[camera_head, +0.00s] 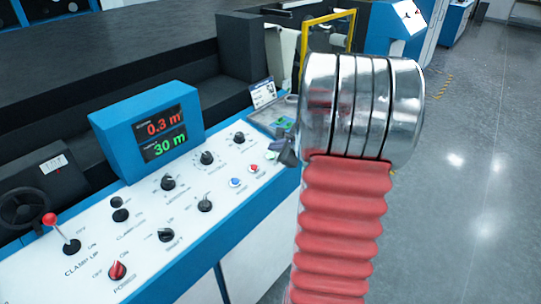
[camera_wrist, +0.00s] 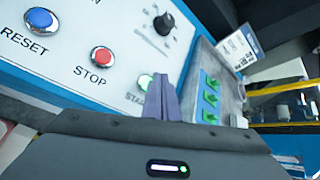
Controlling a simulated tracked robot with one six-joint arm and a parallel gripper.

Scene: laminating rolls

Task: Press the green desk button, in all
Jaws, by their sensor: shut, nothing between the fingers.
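The green button (camera_wrist: 146,82) sits on the white desk panel, with a partly hidden label that begins "STA". In the wrist view the shut fingers of my gripper (camera_wrist: 164,90) stand just right of it and overlap its edge. In the head view the green button (camera_head: 270,155) shows at the panel's right end, with my gripper (camera_head: 286,152) right beside it. Nothing is held between the fingers. I cannot tell whether the fingertips touch the button or panel.
A red STOP button (camera_wrist: 102,56) and a blue RESET button (camera_wrist: 41,18) lie left of the green one. A black knob (camera_wrist: 164,23) is above. A grey tray (camera_wrist: 226,82) with green pieces stands to the right. A display box (camera_head: 150,130) stands behind the panel.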

